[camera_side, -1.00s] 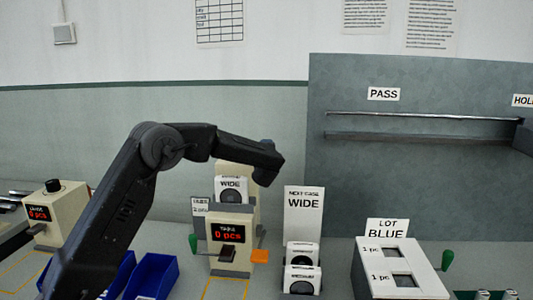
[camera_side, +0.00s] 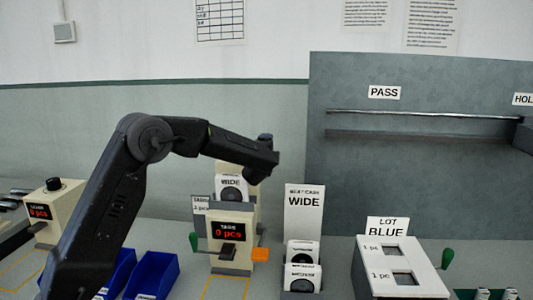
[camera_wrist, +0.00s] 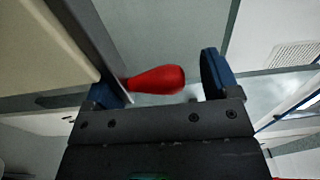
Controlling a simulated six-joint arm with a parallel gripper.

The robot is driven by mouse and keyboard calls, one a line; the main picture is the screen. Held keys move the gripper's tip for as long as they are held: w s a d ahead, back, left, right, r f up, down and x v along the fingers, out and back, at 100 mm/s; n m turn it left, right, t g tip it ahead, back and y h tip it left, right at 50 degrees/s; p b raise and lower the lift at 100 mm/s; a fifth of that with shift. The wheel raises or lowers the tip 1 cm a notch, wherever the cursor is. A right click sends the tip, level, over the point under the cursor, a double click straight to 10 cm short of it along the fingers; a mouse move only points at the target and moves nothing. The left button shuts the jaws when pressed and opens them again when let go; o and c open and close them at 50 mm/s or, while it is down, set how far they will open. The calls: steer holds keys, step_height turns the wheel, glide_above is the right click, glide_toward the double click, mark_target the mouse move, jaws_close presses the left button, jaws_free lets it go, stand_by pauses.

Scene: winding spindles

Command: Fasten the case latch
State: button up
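In the wrist view, my gripper (camera_wrist: 160,82) is open. A red, rounded handle (camera_wrist: 155,79) lies across the space between its fingers, close to the left finger and a little apart from the right one. Whether the handle is part of the case latch, I cannot tell. In the side view, the end of my arm (camera_side: 258,165) is above and behind the cream station (camera_side: 231,257) marked TARE 0 pcs; its fingers are not clear there. No red handle shows in the side view. A white case (camera_side: 375,268) with two windows stands at right, under a LOT BLUE sign.
A green handle (camera_side: 193,242) and an orange tab (camera_side: 260,255) flank the station. Another green handle (camera_side: 447,258) is right of the white case. Blue bins (camera_side: 152,275) and a second display unit (camera_side: 58,212) are at left.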

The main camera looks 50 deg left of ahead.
steer(key=shift+s+d, duration=0.3)
steer(key=shift+d, duration=0.1)
steer(key=v, duration=1.3)
steer(key=shift+a, duration=0.1)
steer(key=shift+c, duration=0.2)
steer(key=shift+w+n, duration=0.15)
steer(key=shift+n, duration=0.15)
steer(key=shift+c, duration=0.8)
steer(key=w+n+g+y, duration=0.1)
steer(key=n, duration=0.2)
steer(key=w+d+r+n+g+y, duration=0.1)
steer(key=n, duration=0.2)
steer(key=w+n+y, duration=0.1)
steer(key=n, duration=0.2)
steer(key=shift+w+d+r+g+y, duration=0.2)
steer(key=shift+g+y, duration=0.1)
steer(key=shift+g, duration=0.1)
steer(key=shift+c, duration=1.4)
steer(key=w+a+n+g, duration=0.1)
steer(key=w+a+n, duration=0.1)
steer(key=a+n, duration=0.1)
steer(key=w+a+n+g+y, duration=0.1)
steer(key=w+a+n+g, duration=0.1)
steer(key=n, duration=0.3)
steer(key=w+a+n+g, duration=0.2)
steer(key=a+n, duration=0.1)
steer(key=a, duration=0.2)
steer(key=shift+a+f+n+y, duration=0.1)
steer(key=shift+f+n+y, duration=0.2)
steer(key=shift+n, duration=0.1)
